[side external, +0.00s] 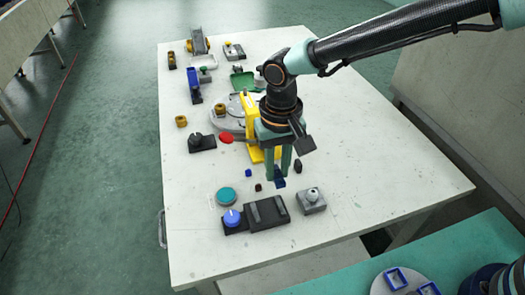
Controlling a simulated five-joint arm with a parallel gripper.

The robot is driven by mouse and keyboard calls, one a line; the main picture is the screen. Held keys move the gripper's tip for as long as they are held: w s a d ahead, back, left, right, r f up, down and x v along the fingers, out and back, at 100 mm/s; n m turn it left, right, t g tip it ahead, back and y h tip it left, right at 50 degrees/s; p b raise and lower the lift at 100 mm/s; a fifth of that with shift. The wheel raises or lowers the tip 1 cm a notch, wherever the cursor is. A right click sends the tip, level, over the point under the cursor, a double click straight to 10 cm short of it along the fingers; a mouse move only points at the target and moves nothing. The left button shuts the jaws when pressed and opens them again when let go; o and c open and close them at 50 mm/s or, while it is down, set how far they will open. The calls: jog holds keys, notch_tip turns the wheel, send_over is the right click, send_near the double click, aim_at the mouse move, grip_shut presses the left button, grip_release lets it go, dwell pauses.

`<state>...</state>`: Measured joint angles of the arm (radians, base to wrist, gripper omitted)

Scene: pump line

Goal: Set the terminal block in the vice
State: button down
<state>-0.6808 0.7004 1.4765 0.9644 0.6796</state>
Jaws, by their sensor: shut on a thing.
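My gripper (278,174) points down over the front half of the white table, its teal fingers shut on a small dark blue block, which I take to be the terminal block (280,183). The fingers hide the upper part of the block. The vice (266,212) appears to be the dark grey body with raised jaws and a blue knob (232,217) at its left end. It lies just in front of my gripper, slightly left in the picture. The held block is apart from it, and I see nothing between its jaws.
A grey block with a round top (312,200) stands right of the vice, and a teal disc (226,196) lies behind its left end. A yellow bracket (250,130) stands close behind my gripper. Several small parts crowd the far half. The table's right front is clear.

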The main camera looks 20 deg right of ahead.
aim_at(268, 211)
jog(key=s+a, duration=0.3)
jog(key=shift+s+f, duration=0.15)
jog(key=shift+f, duration=2.5)
jog(key=shift+f, duration=0.2)
jog(key=c, duration=0.7)
grip_release()
jog(key=shift+o, duration=0.2)
jog(key=shift+r, duration=3)
